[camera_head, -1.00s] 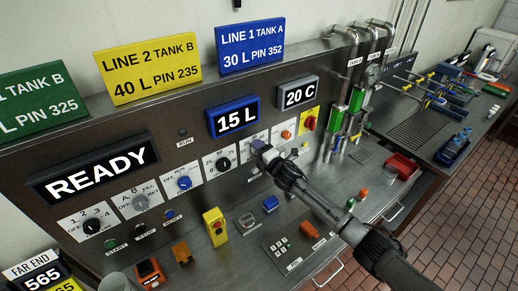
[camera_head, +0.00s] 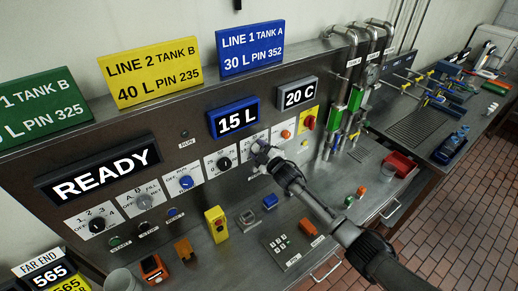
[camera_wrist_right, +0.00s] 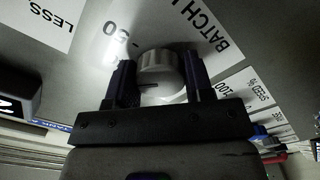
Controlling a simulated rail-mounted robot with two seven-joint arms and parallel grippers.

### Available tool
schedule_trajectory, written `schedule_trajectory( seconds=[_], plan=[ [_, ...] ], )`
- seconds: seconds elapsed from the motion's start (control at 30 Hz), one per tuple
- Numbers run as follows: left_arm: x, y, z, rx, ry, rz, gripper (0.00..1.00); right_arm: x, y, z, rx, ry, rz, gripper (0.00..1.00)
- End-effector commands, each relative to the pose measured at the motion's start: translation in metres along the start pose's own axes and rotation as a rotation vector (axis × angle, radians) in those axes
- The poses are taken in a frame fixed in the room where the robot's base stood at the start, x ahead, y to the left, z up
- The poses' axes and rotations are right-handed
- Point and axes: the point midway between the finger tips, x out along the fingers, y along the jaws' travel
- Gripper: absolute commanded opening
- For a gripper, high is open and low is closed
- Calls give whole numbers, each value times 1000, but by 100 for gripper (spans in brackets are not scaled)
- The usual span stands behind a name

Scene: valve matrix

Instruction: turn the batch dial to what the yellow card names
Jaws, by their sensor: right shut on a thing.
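The yellow card (camera_head: 152,69) on top of the panel reads LINE 2 TANK B, 40 L, PIN 235. In the head view my right gripper (camera_head: 262,152) hides most of this dial. The blue-framed display (camera_head: 234,118) above reads 15 L. My left gripper is not in view.
Other dials flank the gripper, including a black one (camera_head: 224,162) to the left and an orange one (camera_head: 285,134) to the right. Green and blue cards (camera_head: 250,45) stand beside the yellow one. A yellow button box (camera_head: 216,223) and small items sit on the ledge below.

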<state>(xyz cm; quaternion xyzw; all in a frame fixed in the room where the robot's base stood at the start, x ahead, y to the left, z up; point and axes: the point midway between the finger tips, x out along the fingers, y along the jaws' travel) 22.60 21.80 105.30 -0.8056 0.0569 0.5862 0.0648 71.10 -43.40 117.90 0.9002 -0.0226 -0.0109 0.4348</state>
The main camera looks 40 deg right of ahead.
Motion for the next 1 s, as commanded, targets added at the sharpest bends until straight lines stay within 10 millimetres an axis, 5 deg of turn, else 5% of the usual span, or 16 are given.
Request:
schedule_trajectory(
  seconds=[0.83, 0.87, 1.0],
  plan=[
    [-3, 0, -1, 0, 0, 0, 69, 0, 0, 0, 116, 0, 0, 24],
    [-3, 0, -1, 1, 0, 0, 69, 0, 0, 0, 116, 0, 0, 50],
    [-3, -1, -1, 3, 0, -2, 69, 0, 0, 0, 115, 0, 0, 63]
  ],
)
